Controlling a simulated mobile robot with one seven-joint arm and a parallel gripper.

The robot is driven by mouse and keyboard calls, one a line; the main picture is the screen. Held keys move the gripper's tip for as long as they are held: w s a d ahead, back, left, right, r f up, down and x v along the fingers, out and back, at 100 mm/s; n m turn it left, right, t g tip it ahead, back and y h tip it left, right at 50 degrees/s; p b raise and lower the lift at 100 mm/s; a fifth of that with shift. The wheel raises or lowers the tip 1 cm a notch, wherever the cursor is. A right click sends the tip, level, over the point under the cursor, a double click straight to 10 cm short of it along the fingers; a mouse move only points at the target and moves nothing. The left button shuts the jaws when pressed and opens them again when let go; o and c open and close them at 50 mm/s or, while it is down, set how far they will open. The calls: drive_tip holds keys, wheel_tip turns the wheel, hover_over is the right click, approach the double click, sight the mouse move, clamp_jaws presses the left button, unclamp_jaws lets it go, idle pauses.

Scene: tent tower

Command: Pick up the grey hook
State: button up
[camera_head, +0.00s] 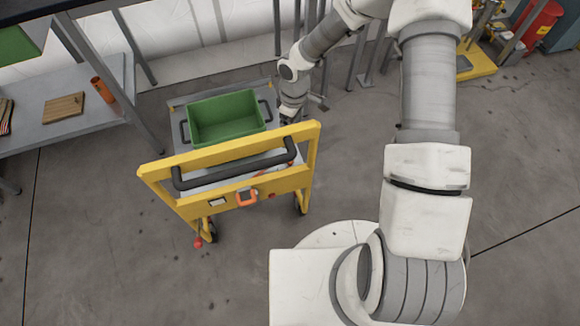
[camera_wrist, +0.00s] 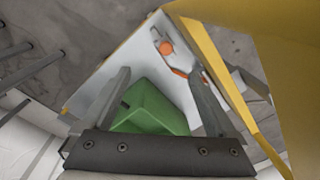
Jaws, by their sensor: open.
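My gripper (camera_wrist: 157,74) is open, with its two grey fingers spread and nothing clearly between them. In the head view my gripper (camera_head: 289,116) is at the cart's back right, beside the green bin (camera_head: 225,117). The bin also shows beyond the fingers in the wrist view (camera_wrist: 150,112). A small grey and orange item (camera_wrist: 166,46) lies on the cart's pale top, ahead of the right finger; I cannot tell whether it is the grey hook. In the head view only a bit of orange shows behind the cart's yellow frame. No other hook is clear.
The yellow-framed cart (camera_head: 230,151) has a black handle (camera_head: 235,170) and an orange clip (camera_head: 246,197) on its front. Its yellow frame stands close on the right in the wrist view. A metal shelf (camera_head: 55,125) is at left. Open floor lies right of the cart.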

sight(290, 163)
drive_tip(key=f+b, duration=0.1)
drive_tip(key=f, duration=0.2)
drive_tip(key=f+b, duration=0.1)
drive_tip(key=f, duration=0.3)
drive_tip(key=f+b, duration=0.1)
drive_tip(key=f, duration=0.2)
drive_tip(key=shift+s+a+f, duration=0.15)
drive_tip(key=shift+s+f, duration=0.1)
drive_tip(key=shift+s, duration=0.1)
drive_tip(key=f+b, duration=0.1)
drive_tip(key=f, duration=0.1)
drive_tip(key=s+f+b, duration=0.1)
drive_tip(key=f, duration=0.2)
drive_tip(key=shift+a+f+b, duration=0.1)
drive_tip(key=shift+a+b, duration=0.05)
drive_tip(key=shift+b, duration=0.15)
clamp_jaws()
